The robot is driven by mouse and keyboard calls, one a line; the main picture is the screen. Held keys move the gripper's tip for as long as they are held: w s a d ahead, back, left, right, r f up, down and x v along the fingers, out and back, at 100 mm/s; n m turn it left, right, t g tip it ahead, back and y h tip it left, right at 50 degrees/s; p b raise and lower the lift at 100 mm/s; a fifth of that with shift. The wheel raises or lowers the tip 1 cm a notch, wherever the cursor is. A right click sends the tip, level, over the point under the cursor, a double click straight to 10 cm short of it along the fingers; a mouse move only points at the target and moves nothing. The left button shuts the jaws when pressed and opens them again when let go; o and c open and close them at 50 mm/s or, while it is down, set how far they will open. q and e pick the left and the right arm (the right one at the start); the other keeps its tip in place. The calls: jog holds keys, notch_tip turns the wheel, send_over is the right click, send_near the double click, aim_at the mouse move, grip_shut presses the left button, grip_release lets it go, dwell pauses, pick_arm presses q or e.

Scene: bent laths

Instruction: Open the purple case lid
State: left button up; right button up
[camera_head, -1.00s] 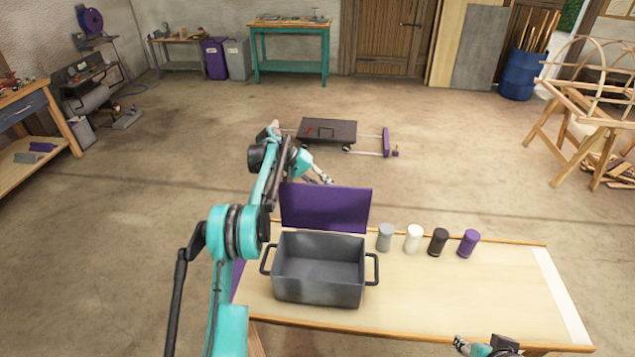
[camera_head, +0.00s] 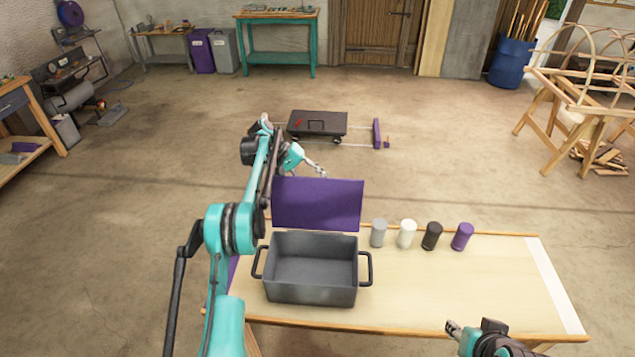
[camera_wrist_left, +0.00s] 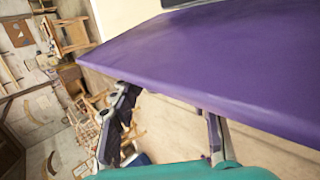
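The case is a grey open-topped box (camera_head: 312,290) with a dark handle on each side, on the table's left part. Its purple lid (camera_head: 318,205) stands raised at the back edge, and the empty inside shows. My left arm reaches past the case's left side, and my left gripper (camera_head: 318,172) is behind the lid's top edge. In the left wrist view the lid (camera_wrist_left: 210,60) fills the upper right, and the fingers of my left gripper (camera_wrist_left: 165,130) are spread apart beside it. Contact is unclear. My right gripper (camera_head: 453,328) is at the table's front edge; its fingers are too small to read.
Grey (camera_head: 378,233), white (camera_head: 407,234), black (camera_head: 432,236) and purple (camera_head: 462,236) cylinders stand in a row right of the case. The wooden table (camera_head: 450,285) is clear in front of them. A dark low cart (camera_head: 318,124) is on the floor behind.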

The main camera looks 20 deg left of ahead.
pick_arm(q)
jog(key=shift+r, duration=0.15)
jog(key=v, duration=0.7)
jog(key=shift+s+a+r, duration=0.1)
jog(key=shift+s+a, duration=0.05)
dwell(0.4)
